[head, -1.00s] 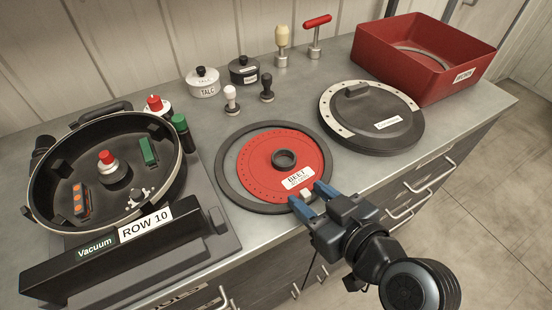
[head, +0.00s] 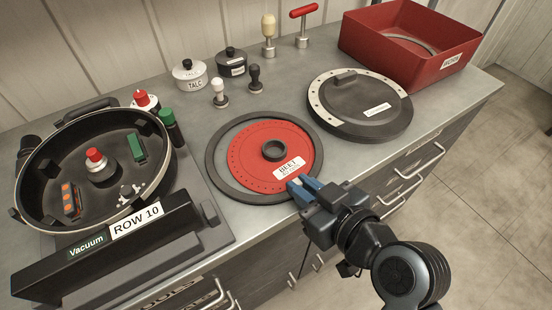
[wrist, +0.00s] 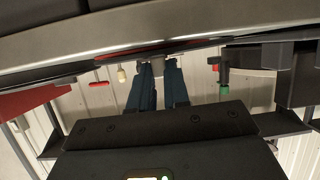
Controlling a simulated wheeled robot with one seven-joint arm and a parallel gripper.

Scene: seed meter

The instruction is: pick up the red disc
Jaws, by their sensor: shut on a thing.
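The red disc (head: 247,172), labelled BEET, lies within a dark grey ring (head: 222,185) on the bench, with a small dark hub ring (head: 274,151) at its middle. My gripper (head: 300,186) reaches in from the lower right, its blue fingers shut at the disc's near right edge, beside the label. The small pale tab there is hidden by the fingers. In the wrist view the fingers (wrist: 157,72) close at the edge, and a thin red strip of the disc (wrist: 150,48) shows edge-on. I cannot tell whether the disc is lifted at all.
A black round housing (head: 30,210) with a ROW 10 bar stands at left. A black lid (head: 355,85) and a red bin (head: 410,65) are at right. Talc pot (head: 190,78), dark pot (head: 231,65) and several handled tools stand behind. The bench's front edge is close.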

